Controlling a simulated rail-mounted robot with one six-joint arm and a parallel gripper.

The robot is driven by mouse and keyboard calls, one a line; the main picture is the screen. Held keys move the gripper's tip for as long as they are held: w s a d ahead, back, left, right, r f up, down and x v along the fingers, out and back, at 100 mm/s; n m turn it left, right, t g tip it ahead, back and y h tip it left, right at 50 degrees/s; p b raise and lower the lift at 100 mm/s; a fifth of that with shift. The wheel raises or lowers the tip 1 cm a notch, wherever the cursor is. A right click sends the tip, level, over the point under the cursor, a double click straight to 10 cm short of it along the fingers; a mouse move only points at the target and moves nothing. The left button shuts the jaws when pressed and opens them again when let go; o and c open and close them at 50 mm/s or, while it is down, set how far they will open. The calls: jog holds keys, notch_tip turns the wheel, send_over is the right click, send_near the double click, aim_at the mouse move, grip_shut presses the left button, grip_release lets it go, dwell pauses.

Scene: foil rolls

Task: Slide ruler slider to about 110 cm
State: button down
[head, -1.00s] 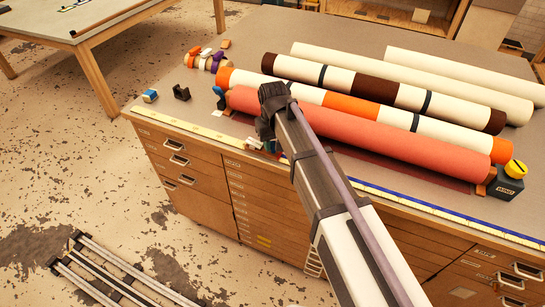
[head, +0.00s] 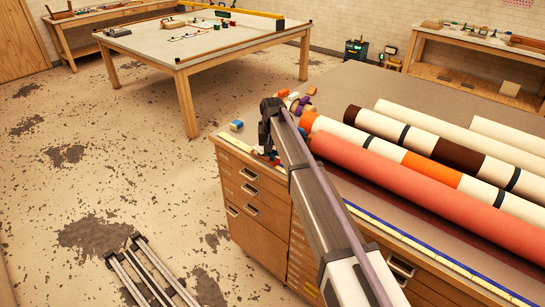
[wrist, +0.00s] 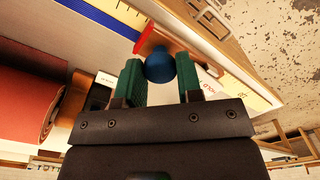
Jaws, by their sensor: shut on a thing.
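The ruler (head: 400,232) is a long strip along the front edge of the cabinet top, pale yellow at its left end and blue and yellow farther right. It also shows in the wrist view (wrist: 248,94). The slider has a round blue knob (wrist: 160,65), a red pointer (wrist: 150,38) and a white label, partly hidden by my gripper. My gripper (head: 268,150) is near the ruler's left end. In the wrist view its green fingers (wrist: 160,76) are shut on the blue knob, one on each side. The scale numbers are too small to read.
A red roll (head: 400,185) lies behind the ruler, with several striped and cream rolls beyond. Small coloured things (head: 297,101) and a blue and white block (head: 237,125) sit near the left end. A grey rail frame (head: 150,270) stands on the floor.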

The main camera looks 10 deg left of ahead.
jog(key=shift+w+a, duration=0.5)
jog(key=shift+a, duration=0.3)
jog(key=c, duration=0.8)
grip_release()
notch_tip(320, 180, up, 11)
jog(key=p, duration=1.1)
jog(key=shift+d, duration=0.1)
jog(key=shift+f, duration=0.15)
